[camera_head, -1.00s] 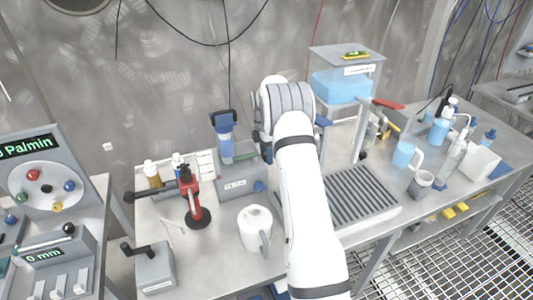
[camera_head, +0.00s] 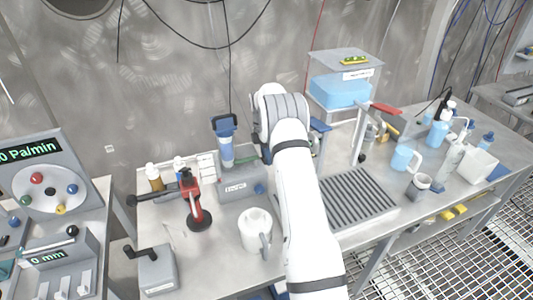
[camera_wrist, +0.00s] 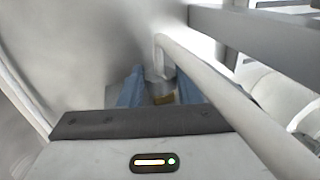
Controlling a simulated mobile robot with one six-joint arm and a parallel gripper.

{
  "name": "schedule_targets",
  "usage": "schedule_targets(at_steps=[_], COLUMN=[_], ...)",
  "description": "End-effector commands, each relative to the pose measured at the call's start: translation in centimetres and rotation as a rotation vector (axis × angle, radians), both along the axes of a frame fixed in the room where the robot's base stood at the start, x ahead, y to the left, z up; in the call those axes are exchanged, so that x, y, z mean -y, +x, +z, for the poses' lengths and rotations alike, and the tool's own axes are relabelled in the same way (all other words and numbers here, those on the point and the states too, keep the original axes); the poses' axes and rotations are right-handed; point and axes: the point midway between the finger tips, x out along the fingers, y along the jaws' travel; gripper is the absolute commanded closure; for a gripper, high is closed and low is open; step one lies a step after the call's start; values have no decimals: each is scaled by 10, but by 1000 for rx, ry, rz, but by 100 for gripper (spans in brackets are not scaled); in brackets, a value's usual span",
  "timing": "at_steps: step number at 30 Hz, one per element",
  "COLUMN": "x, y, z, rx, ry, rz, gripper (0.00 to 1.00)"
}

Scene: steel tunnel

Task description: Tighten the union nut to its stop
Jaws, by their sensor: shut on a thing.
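My gripper (camera_wrist: 160,92) shows in the wrist view as two blue fingers reaching away from the dark palm. In the head view my white arm covers the place where the gripper works.
A water tank (camera_head: 340,93) on a stand is right of my arm, above a ribbed drain tray (camera_head: 352,198). A white jug (camera_head: 256,231), red-handled tool (camera_head: 197,205) and grey box (camera_head: 240,186) stand left. A grey bar (camera_wrist: 262,38) and the pipe crowd the wrist view's right side.

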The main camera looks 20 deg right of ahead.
Motion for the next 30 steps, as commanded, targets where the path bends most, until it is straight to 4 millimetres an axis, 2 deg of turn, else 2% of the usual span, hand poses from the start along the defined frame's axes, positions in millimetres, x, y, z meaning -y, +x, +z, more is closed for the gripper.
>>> schedule_targets(at_steps=[15, 29, 30], x=[-1, -2, -2], y=[6, 5, 5], z=[-2, -1, -1], rx=[-249, -282, -282], ry=[1, 1, 2], rz=[2, 1, 2], gripper=[92, 92, 69])
